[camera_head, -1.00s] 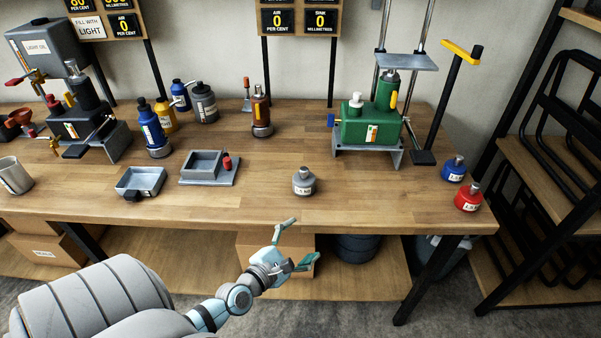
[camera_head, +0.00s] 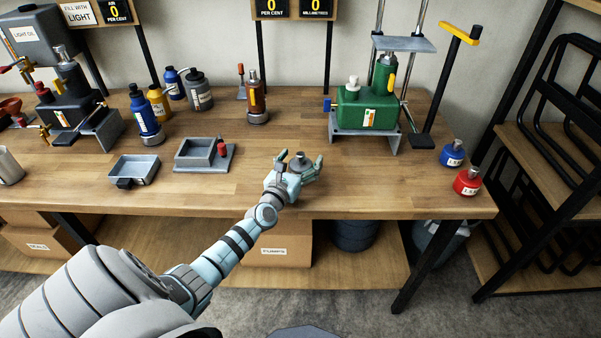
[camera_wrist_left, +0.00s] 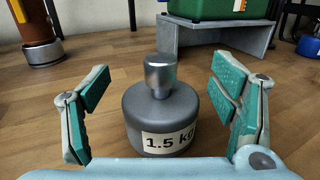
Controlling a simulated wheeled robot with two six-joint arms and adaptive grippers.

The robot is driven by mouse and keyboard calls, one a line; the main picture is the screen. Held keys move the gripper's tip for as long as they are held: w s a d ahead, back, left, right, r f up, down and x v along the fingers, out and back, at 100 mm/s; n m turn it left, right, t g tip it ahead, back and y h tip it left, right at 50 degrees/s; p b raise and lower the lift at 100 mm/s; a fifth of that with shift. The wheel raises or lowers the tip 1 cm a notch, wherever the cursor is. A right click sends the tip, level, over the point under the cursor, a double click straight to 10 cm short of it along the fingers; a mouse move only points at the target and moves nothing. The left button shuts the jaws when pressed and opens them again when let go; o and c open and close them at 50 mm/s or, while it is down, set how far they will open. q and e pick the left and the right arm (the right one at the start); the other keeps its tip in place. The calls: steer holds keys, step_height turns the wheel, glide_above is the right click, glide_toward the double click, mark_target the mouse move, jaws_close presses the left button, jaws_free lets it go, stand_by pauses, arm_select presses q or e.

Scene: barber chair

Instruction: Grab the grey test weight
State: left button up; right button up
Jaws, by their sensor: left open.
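The grey test weight (camera_wrist_left: 160,118) stands upright on the workbench in the left wrist view, with a knob on top and a "1.5 kg" label. In the head view the weight (camera_head: 300,162) is partly hidden by my left gripper (camera_head: 299,162). My left gripper (camera_wrist_left: 158,115) is open, with one finger on each side of the weight. Gaps show between both fingers and the weight in the wrist view. My right gripper is not in view.
A grey tray with a red knob (camera_head: 193,158) and a small tray (camera_head: 122,172) lie to the left. A green pump (camera_head: 366,107) on a stand is behind right. The bench front right of centre is clear.

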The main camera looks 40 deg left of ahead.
arm_select(q)
steer(key=shift+s+r, duration=0.1)
jaws_close()
steer(key=shift+r, duration=0.1)
stand_by(0.4)
